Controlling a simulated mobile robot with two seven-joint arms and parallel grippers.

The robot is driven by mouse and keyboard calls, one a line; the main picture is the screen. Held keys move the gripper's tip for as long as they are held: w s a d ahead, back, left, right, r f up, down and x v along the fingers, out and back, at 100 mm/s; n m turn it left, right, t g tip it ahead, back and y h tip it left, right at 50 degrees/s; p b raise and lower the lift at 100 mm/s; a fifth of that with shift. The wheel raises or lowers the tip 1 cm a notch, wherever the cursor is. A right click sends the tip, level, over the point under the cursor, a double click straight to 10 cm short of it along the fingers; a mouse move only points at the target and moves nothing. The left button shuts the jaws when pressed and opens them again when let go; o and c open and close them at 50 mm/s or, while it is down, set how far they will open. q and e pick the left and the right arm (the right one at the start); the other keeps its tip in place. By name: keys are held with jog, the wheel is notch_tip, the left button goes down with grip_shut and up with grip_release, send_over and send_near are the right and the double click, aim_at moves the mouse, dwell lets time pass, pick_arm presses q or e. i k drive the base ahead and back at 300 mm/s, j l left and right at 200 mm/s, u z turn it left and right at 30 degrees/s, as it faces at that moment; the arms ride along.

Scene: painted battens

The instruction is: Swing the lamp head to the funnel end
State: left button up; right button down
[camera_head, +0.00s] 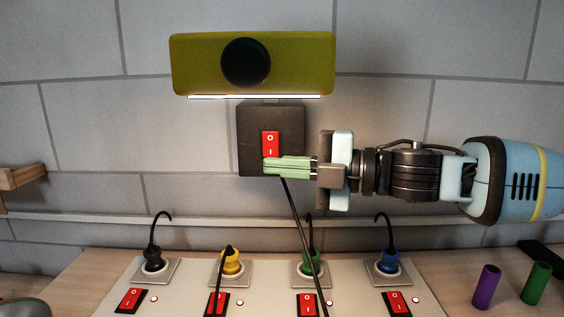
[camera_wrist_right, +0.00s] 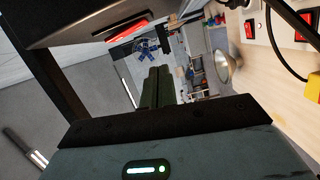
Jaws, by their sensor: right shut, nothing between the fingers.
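The lamp head (camera_head: 305,62) is a yellow-green bar with a round black knob (camera_head: 245,62) on its front. A bright white strip glows along its lower edge. It sits level above a dark square box (camera_head: 252,120) on the wall, which carries a red rocker switch (camera_head: 270,142). My right gripper (camera_head: 268,166) is shut and empty, its green fingertips over the switch's lower end; I cannot tell whether they touch it. Its fingers (camera_wrist_right: 157,88) also show in the wrist view. A grey bowl-like thing (camera_head: 22,308), perhaps the funnel, is cut off at lower left. My left gripper is out of view.
A power strip (camera_head: 185,290) with several plugs and red switches lies on the wooden counter below. A black cable (camera_head: 303,238) runs from the box down across it. Purple (camera_head: 486,287) and green (camera_head: 536,283) cylinders stand at right. A wooden shelf (camera_head: 22,177) is at left.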

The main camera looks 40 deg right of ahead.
aim_at(245, 63)
jog(key=k+l, duration=0.15)
jog(key=k, duration=1.6)
